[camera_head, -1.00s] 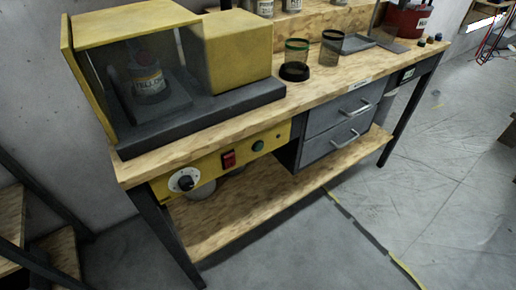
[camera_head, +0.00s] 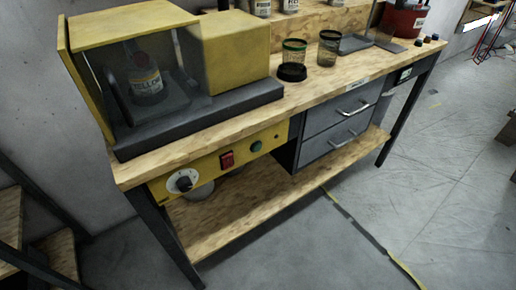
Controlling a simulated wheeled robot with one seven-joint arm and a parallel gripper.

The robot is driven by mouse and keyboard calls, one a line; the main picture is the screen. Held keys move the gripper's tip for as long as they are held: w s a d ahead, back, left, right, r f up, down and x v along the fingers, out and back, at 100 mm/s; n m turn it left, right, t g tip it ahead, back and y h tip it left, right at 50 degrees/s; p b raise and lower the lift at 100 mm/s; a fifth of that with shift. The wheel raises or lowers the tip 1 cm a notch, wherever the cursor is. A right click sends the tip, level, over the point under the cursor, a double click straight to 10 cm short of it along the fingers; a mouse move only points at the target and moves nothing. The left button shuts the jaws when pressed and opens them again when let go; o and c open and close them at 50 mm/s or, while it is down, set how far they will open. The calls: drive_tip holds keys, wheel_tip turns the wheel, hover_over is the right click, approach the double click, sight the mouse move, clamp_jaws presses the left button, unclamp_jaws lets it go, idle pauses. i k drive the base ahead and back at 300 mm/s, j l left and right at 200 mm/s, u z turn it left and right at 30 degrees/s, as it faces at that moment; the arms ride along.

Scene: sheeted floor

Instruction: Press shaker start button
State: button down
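The shaker (camera_head: 228,60) is a yellow and dark grey machine at the left end of a wooden workbench. A labelled can (camera_head: 145,84) stands inside its open-looking left chamber. A yellow control panel (camera_head: 208,166) runs along the bench's front edge below the shaker. It carries a dark round knob on a white dial (camera_head: 183,181), a red switch (camera_head: 227,160) and a green round button (camera_head: 256,146). My gripper is not in view.
The workbench top (camera_head: 325,80) holds two dark-rimmed cups (camera_head: 328,48) (camera_head: 294,52), a black ring-shaped item (camera_head: 292,72) and a red container (camera_head: 404,20). Grey drawers (camera_head: 335,128) hang under it. A lower wooden shelf (camera_head: 235,215) sits near the floor. The floor (camera_head: 440,170) in front is clear.

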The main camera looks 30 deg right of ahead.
sight(257, 147)
drive_tip(key=l, duration=1.65)
drive_tip(key=u, duration=0.05)
